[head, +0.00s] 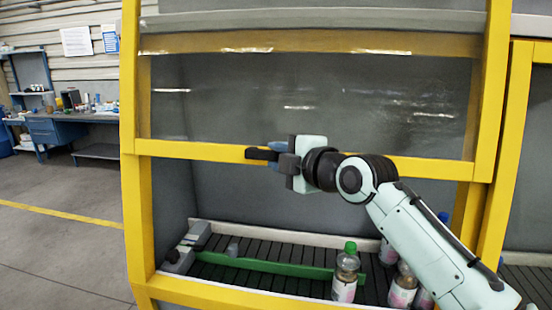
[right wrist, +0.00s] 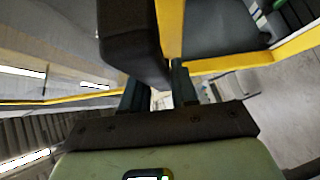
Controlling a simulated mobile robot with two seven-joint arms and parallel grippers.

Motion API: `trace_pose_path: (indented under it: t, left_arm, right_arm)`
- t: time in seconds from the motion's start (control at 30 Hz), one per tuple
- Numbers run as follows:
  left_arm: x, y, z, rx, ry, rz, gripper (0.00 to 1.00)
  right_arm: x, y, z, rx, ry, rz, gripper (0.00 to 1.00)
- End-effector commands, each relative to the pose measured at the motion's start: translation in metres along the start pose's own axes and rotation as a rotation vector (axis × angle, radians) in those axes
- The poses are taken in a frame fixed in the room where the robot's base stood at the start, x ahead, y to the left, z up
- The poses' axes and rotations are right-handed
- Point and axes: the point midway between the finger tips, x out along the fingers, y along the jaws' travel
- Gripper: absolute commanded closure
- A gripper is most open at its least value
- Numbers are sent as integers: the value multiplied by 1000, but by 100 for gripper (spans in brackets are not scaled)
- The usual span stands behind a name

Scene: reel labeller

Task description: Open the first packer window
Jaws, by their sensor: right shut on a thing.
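The first packer window (head: 310,105) is a clear pane in a yellow frame, filling the upper part of the bay in the head view. Its lower yellow bar (head: 215,150) crosses at mid-height, and the space below the bar looks open. A dark handle (head: 262,154) sits on this bar. My right gripper (head: 279,160) is at the bar's middle, shut on the handle. In the right wrist view the fingers (right wrist: 160,88) are around a dark block, likely the handle (right wrist: 135,45). The exact contact is partly hidden. My left gripper is not in view.
Below the bar lies a roller conveyor (head: 265,278) with a green rail (head: 262,264) and several bottles, one green-capped (head: 345,275). Another yellow-framed bay (head: 520,130) stands at the right. A blue workbench (head: 60,130) is far left, with open floor (head: 60,245) before it.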

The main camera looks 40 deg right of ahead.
Motion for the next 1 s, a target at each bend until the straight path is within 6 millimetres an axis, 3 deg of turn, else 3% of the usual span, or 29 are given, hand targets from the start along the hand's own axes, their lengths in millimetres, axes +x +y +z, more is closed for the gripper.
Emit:
trace_pose_path:
  t: [0.13,0.17,0.2,0.63,1.0]
  left_arm:
    - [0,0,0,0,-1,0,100]
    - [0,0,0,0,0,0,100]
    - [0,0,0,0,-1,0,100]
    - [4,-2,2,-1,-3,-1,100]
    - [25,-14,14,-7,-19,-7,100]
  right_arm:
    - [0,0,-1,0,2,0,100]
    - [0,0,-1,0,2,-1,66]
    - [0,0,-1,0,2,-1,52]
    - [-9,-1,0,0,1,-1,51]
    - [-86,-2,0,0,2,1,51]
